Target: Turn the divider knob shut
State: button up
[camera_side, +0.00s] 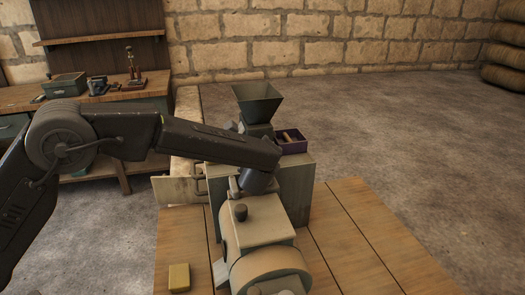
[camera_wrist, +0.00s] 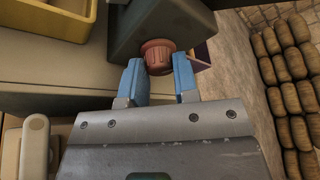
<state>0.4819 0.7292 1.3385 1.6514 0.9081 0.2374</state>
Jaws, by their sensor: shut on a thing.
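In the wrist view, a reddish-brown round knob (camera_wrist: 156,50), which I take for the divider knob, sticks out of a dark grey-green housing (camera_wrist: 125,35). My gripper (camera_wrist: 160,66) has its two blue fingers on either side of the knob, shut on it. How far the knob is turned cannot be told. In the side view, my arm reaches across from the left, and its end hides the knob and the fingertips. A funnel-shaped hopper (camera_side: 258,98) stands above the housing, behind my arm.
A purple box (camera_side: 293,146) with small pieces inside sits beside the hopper. A yellow block (camera_side: 179,277) lies on the wooden table (camera_side: 350,235). Stacked sacks (camera_wrist: 290,80) are at right.

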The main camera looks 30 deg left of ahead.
jog(key=shift+n, duration=0.3)
jog(key=o, duration=0.9)
jog(key=v, duration=1.3)
jog(key=shift+s+d+f, duration=0.1)
jog(key=shift+s+d, duration=0.05)
jog(key=shift+s, duration=0.3)
jog(key=shift+o, duration=0.2)
